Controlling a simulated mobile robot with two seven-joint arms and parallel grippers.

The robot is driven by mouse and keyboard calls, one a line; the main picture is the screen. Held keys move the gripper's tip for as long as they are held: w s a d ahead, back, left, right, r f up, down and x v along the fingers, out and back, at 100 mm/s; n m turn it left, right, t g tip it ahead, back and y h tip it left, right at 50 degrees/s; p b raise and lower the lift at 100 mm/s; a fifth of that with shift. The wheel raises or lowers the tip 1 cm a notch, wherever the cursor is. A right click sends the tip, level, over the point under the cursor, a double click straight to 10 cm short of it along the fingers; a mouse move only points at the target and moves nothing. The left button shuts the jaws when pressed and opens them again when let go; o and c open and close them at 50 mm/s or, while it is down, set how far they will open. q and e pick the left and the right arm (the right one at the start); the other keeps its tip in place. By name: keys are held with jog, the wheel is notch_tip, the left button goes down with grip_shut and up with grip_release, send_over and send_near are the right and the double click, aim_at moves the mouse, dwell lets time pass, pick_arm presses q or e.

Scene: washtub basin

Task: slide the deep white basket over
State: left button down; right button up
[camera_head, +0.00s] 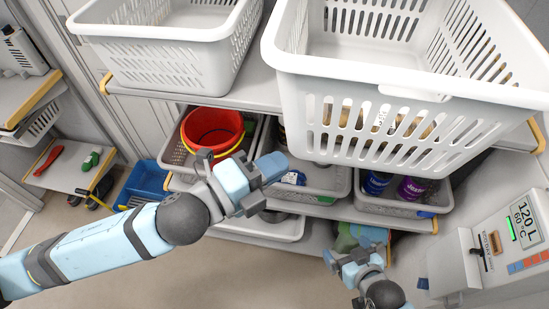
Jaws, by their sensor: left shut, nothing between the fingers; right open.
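Two white slotted laundry baskets stand on the upper shelf. The deeper-looking one is the large white basket (400,125) at the right, close to the camera; its front hangs over the shelf edge in this view. The other white basket (180,50) is to its left, with a gap between them. My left gripper (264,178) is shut and empty, below and left of the large basket, in front of the lower shelf. My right gripper (350,256) is open and empty, low, below the large basket. Neither gripper touches a white basket.
The upper shelf (255,90) shows between the baskets. Below, grey bins hold a red bucket (212,131), and bottles including a purple one (412,188). A blue crate (145,184) stands at left. A machine with a display (520,218) bounds the right. Floor in front is clear.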

pick_arm(q)
jog(key=shift+d, duration=0.1)
jog(key=shift+w, duration=0.25)
jog(key=w+d+p, duration=0.2)
jog(key=w, duration=0.7)
jog(key=shift+w+d+p, duration=0.15)
jog(key=shift+w+p, duration=0.1)
jog(key=shift+p, duration=0.1)
dwell(0.5)
